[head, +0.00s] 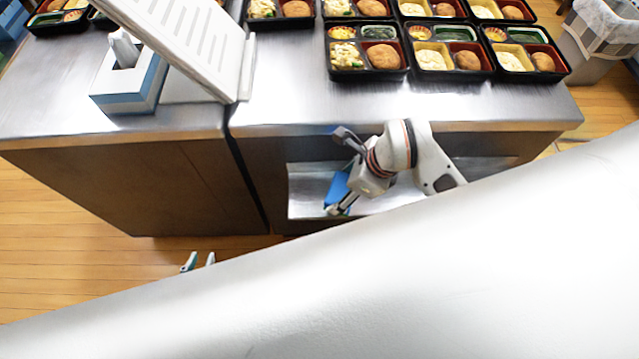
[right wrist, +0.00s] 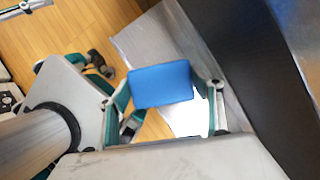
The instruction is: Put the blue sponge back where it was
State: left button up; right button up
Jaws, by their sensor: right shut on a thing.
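The blue sponge (head: 336,188) is in my right gripper (head: 341,172), in front of the counter's front face and over a low metal shelf (head: 304,198). In the right wrist view the blue sponge (right wrist: 161,84) sits between the two teal-edged fingers of the right gripper (right wrist: 167,102), which is shut on it. I cannot tell whether the sponge touches the shelf. My left gripper (head: 199,263) shows only its tips, low at the left over the floor. The tips are apart with a gap between them. The rest of it is hidden behind my white arm.
Bento trays (head: 366,74) with food stand in rows on the steel counter (head: 290,108). A blue and white box (head: 128,80) and a white slotted panel (head: 195,45) stand at the counter's left. A bin (head: 595,45) is at the far right. My white arm covers the lower right.

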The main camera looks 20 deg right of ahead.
jog(key=w+a, duration=0.3)
jog(key=a, duration=0.1)
jog(key=shift+w+a, duration=0.2)
jog(key=shift+w, duration=0.2)
notch_tip(320, 180, down, 3)
jog(key=shift+a+f, duration=0.1)
jog(key=shift+f, duration=0.2)
jog(key=o, duration=0.8)
